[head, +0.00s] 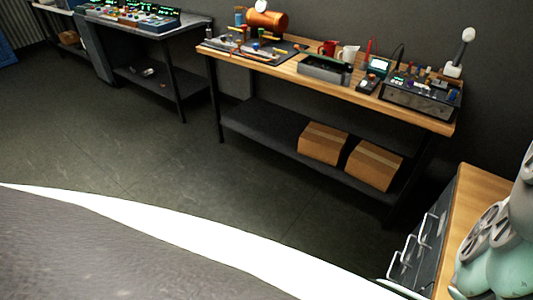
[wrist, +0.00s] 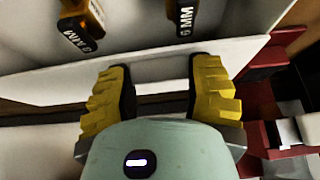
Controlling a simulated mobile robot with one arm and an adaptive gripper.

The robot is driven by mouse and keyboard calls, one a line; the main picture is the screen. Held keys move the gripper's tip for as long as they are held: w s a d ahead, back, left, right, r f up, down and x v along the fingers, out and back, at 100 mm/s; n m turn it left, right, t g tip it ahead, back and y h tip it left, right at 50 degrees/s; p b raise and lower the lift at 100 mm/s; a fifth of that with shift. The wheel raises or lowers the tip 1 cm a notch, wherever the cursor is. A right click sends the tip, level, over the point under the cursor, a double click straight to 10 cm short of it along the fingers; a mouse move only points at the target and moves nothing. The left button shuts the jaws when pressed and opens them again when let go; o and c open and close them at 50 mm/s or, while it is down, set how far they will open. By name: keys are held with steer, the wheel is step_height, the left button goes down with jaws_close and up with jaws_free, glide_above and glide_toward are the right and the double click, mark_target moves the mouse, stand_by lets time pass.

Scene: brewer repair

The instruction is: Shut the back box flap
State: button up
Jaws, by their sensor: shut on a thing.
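In the wrist view a pale, flat panel, seemingly the box flap (wrist: 155,68), runs across the picture behind my fingers. Pale inner surfaces (wrist: 130,25) of what looks like a box lie beyond it. My gripper (wrist: 160,62) has two yellow ridged fingers with dark pads, one on each side, their tips at the panel. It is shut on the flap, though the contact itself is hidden. The head view does not clearly show the gripper or this flap.
Red parts (wrist: 258,115) stand close at right. In the head view, a wooden workbench (head: 430,118) bears tools, with cardboard boxes (head: 323,143) below. A drawer cabinet (head: 432,235) is at right; open floor (head: 130,150) lies left.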

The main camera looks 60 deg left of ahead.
steer(key=o, duration=1)
steer(key=shift+s+f, duration=0.2)
steer(key=shift+f, duration=0.05)
steer(key=o, duration=0.4)
steer(key=shift+r, duration=0.1)
steer(key=shift+w, duration=0.1)
steer(key=shift+r, duration=5.05)
